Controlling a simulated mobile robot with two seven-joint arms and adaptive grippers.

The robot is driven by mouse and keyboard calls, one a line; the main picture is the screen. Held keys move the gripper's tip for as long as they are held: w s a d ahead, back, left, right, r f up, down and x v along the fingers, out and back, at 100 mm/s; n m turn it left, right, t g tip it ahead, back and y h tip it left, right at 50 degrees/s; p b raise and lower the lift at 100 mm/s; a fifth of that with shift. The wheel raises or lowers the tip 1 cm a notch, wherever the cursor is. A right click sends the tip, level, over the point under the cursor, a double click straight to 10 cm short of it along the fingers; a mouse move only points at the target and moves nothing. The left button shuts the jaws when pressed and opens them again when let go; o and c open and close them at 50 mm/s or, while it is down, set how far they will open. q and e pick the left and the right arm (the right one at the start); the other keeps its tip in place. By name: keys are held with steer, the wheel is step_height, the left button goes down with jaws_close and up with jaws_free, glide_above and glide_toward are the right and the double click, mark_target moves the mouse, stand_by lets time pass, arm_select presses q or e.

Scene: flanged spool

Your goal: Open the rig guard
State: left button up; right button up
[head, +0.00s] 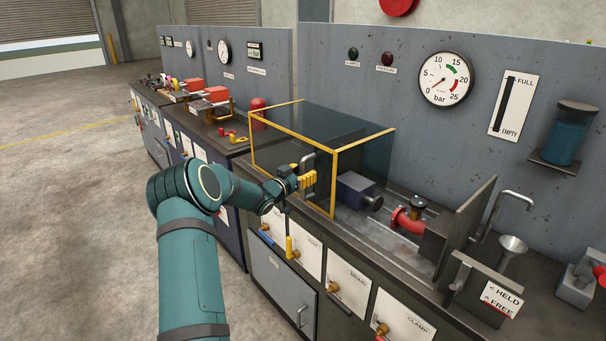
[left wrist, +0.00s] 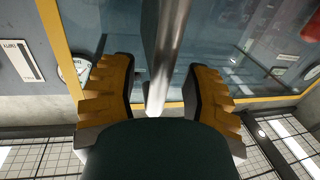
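The rig guard (head: 334,178) is a clear box with a yellow frame, standing on the bench top. It also shows in the left wrist view (left wrist: 270,104), with its yellow edges and clear panel. A grey upright bar handle (head: 307,168) is on its front face. My left gripper (head: 308,180) is at this handle, with its yellow fingers spread. In the left wrist view the handle (left wrist: 162,60) stands between the two open fingers, with a visible gap on each side. My right gripper is not in view.
Right of the guard are a blue-grey motor block (head: 357,190), a red pipe fitting (head: 408,220) and an upright plate (head: 466,222). A lever plate marked HELD and FREE (head: 500,298) is at the front right. Valve handles (head: 334,287) line the bench front. The floor at left is clear.

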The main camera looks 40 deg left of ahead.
arm_select(q)
steer(key=s+d, duration=0.1)
steer(key=s, duration=1.1)
steer(key=shift+d, duration=0.25)
steer(key=w+d+f+n+g+h, duration=0.1)
steer(key=w+d+f+g, duration=0.15)
steer(key=d+f, duration=0.45)
steer(key=w+d+f+n+g+h, duration=0.1)
steer(key=w+d+f, duration=0.35)
steer(key=d, duration=0.45)
steer(key=s+d+f+g+h, duration=0.1)
steer(key=s+d+f+g, duration=0.1)
steer(key=d+f, duration=0.35)
steer(key=s+d+f+g+h, duration=0.1)
steer(key=d+f+g, duration=0.15)
steer(key=d, duration=0.65)
steer(key=s+d+f+m+g+h, duration=0.1)
steer(key=s+d+f+g, duration=0.3)
steer(key=s+d, duration=0.6)
steer(key=s+d+f+g+h, duration=0.1)
steer(key=s+d+f+g, duration=0.3)
steer(key=s+d, duration=0.6)
steer(key=shift+s+d+f+m, duration=0.2)
steer(key=shift+d+f+m, duration=0.2)
steer(key=shift+d, duration=0.05)
